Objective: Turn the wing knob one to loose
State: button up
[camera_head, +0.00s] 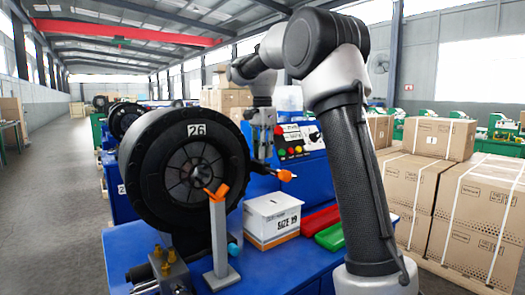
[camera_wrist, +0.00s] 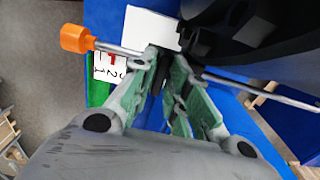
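My gripper (camera_head: 263,145) hangs pointing down behind the black crimper head (camera_head: 150,165) marked 26, left of the control panel. In the wrist view its green-padded fingers (camera_wrist: 162,68) are close together. A dark shape shows between the tips, and I cannot tell whether they hold it. A thin rod with an orange end (camera_wrist: 75,38) crosses at the fingertips; the orange end also shows in the head view (camera_head: 286,175). An orange wing-shaped piece (camera_head: 217,191) tops a grey post in front of the crimper. No part is clearly labelled wing knob one.
The blue bench (camera_head: 270,270) carries a white SIZE 19 box (camera_head: 272,218), a red tray (camera_head: 318,221) and a green tray (camera_head: 330,236). The control panel (camera_head: 300,140) has coloured buttons and a black knob. Cartons (camera_head: 425,190) stand at right; the left aisle is clear.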

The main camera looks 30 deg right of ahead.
grip_shut()
jog(key=shift+n, duration=0.3)
jog(key=n, duration=1)
jog(key=shift+n, duration=0.4)
jog(key=n, duration=0.6)
jog(key=shift+r, duration=0.1)
jog(key=shift+n, duration=0.4)
jog(key=o, duration=0.6)
grip_release()
jog(key=shift+c, duration=0.2)
